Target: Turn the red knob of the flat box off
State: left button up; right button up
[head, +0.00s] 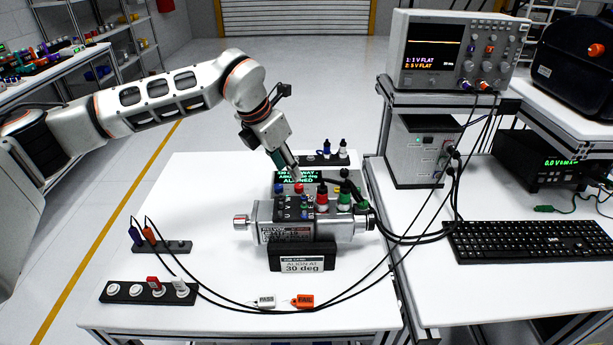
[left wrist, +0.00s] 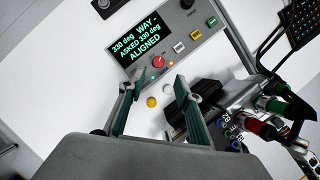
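The flat box (left wrist: 197,22) lies beyond the fingertips in the left wrist view, its green display reading "330 deg WAY - ASKED 330 deg ALIGNED". Its red knob (left wrist: 158,61) sits just below the display, with a small red light beside it. In the head view the box's display (head: 299,176) shows behind the metal encoder, and the red knob (head: 299,187) is small there. My left gripper (left wrist: 158,78) is open, its fingertips on either side of the knob's line, apparently empty. It comes down over the box in the head view (head: 285,158). Whether it touches the knob I cannot tell.
The metal encoder (head: 345,228) with cables and coloured plugs stands in front of the box. A "30 deg" card (head: 302,266) stands before it. Socket strips (head: 152,291) lie at the left front. An oscilloscope (head: 420,55) stands at the right.

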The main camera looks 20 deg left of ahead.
aim_at(298, 186)
pick_arm(q)
jog(key=shift+w+x, duration=0.15)
jog(key=shift+x, duration=1.75)
jog(key=shift+w+x, duration=0.15)
jog(key=shift+x, duration=1.75)
jog(key=shift+a+r, duration=0.1)
grip_shut()
